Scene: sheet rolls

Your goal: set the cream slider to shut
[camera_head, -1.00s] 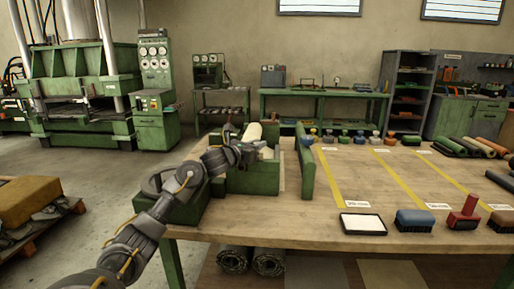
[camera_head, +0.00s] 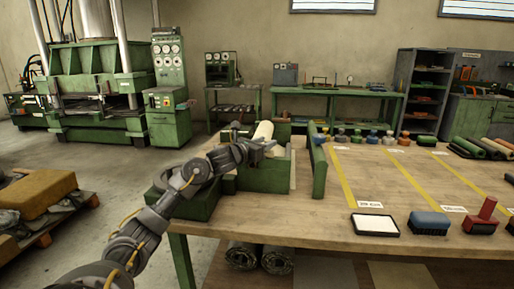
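A green bench device (camera_head: 258,179) stands at the left end of the wooden table. A cream cylindrical part (camera_head: 264,130) shows at its top; I cannot tell whether this is the cream slider, and no other cream slider is clear. My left gripper (camera_head: 264,148) is over the device, just in front of the cream part and overlapping its lower end in the view. I cannot tell whether they touch, nor whether the fingers are open or shut. My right gripper is out of view.
The wooden table (camera_head: 345,232) has yellow lines on its right part. A green upright plate (camera_head: 318,165) stands right of the device. A white-topped pad (camera_head: 375,225), a blue brush (camera_head: 429,223) and a red-handled tool (camera_head: 482,217) lie along the front edge. Several coloured knobs stand behind.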

